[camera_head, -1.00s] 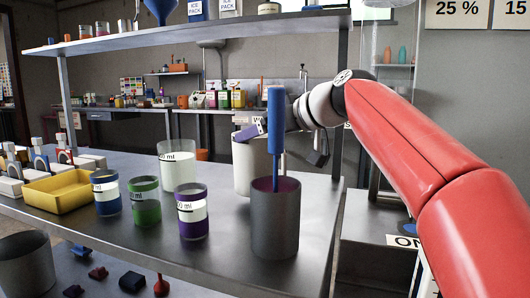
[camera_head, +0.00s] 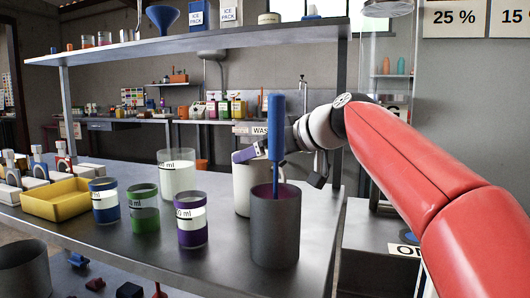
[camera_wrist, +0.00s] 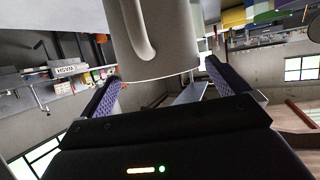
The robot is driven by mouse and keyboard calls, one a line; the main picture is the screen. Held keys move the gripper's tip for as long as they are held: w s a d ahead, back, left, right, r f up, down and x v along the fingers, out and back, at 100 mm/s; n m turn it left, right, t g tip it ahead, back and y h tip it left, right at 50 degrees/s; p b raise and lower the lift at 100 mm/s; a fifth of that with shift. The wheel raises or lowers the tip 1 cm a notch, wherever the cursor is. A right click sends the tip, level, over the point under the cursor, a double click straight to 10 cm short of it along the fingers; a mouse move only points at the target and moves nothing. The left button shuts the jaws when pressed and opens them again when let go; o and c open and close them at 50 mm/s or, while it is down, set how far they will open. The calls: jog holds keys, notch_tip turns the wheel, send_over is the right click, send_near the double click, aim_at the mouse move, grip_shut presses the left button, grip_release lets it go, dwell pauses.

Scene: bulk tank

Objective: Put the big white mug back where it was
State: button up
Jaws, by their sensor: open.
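The big white mug (camera_head: 243,190) stands upright on the metal bench, partly hidden behind a dark grey cup (camera_head: 275,235) that holds a blue-handled tool (camera_head: 276,130). My gripper (camera_head: 243,156) is at the mug's upper part, on its right and far side in the head view. In the wrist view the mug (camera_wrist: 175,35) fills the space ahead of my gripper (camera_wrist: 163,72), its handle facing the camera. The purple finger pads stand open on either side of the mug. Whether a pad touches it is hard to tell.
A clear 500 ml beaker (camera_head: 178,174), a purple beaker (camera_head: 191,222), a green beaker (camera_head: 144,209) and a blue beaker (camera_head: 104,201) stand left of the mug. A yellow tray (camera_head: 58,205) is farther left. A shelf (camera_head: 190,41) runs above the bench.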

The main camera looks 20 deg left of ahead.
jog(key=v, duration=1.2)
jog(key=shift+r, duration=0.1)
